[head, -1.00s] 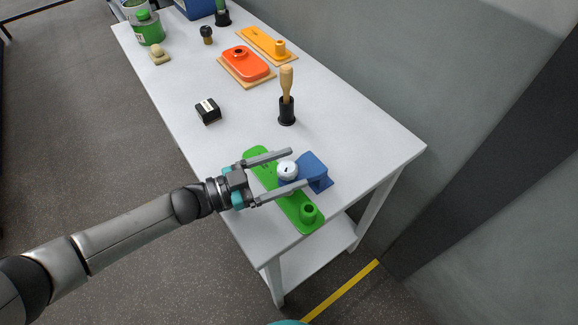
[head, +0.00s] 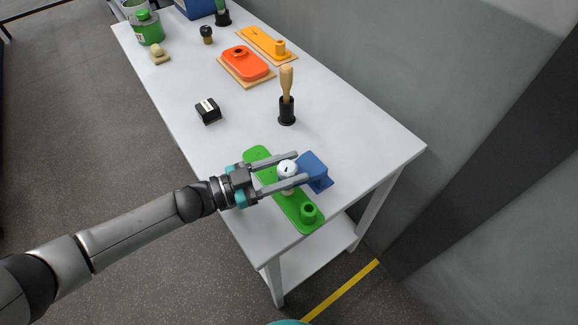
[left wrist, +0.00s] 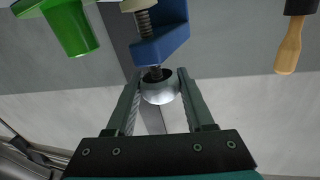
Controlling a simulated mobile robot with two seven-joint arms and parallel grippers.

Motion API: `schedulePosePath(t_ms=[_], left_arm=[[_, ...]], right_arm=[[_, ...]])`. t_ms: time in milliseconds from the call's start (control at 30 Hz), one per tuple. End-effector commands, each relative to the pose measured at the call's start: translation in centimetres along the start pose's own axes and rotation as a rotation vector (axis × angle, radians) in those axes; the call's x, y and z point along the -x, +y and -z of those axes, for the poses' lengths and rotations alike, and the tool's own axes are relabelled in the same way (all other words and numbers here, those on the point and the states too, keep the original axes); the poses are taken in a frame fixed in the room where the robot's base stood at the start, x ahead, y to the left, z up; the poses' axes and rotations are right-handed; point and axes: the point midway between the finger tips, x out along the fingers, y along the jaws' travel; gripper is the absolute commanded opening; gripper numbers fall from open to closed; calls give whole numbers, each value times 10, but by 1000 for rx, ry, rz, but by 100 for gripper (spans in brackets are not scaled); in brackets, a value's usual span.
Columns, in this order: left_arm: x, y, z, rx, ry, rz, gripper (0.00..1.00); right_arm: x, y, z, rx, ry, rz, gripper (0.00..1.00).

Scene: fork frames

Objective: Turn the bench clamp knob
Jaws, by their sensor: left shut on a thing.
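The bench clamp is a blue bracket (head: 316,172) near the table's front end, beside a green plate with a peg. Its round white knob (head: 288,168) has a dark mark on its face. My left gripper (head: 290,169) reaches in from the left and is shut on the knob, a finger on either side. In the left wrist view the knob (left wrist: 160,88) sits between the fingertips (left wrist: 158,90), on a threaded screw running into the blue bracket (left wrist: 160,35). My right gripper is not in view.
The green plate (head: 262,160) lies under my gripper. A wooden-handled tool stands in a black holder (head: 287,112) behind. A black block (head: 208,110), an orange-red part (head: 245,62) and a yellow plate (head: 262,42) lie farther back. The table's right part is clear.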

Motion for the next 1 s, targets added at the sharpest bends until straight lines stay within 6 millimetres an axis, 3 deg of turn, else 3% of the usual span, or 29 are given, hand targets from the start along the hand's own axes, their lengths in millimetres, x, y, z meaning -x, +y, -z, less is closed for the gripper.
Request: schedulePosePath(t_ms=[133, 900, 933, 1000], left_arm=[[0, 0, 0, 0, -1, 0, 0], [0, 0, 0, 0, 18, -146, 0], [0, 0, 0, 0, 18, -146, 54], [0, 0, 0, 0, 18, -146, 62]], right_arm=[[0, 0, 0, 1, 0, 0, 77], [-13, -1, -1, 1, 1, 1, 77], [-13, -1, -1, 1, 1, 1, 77], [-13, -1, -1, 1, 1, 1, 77]])
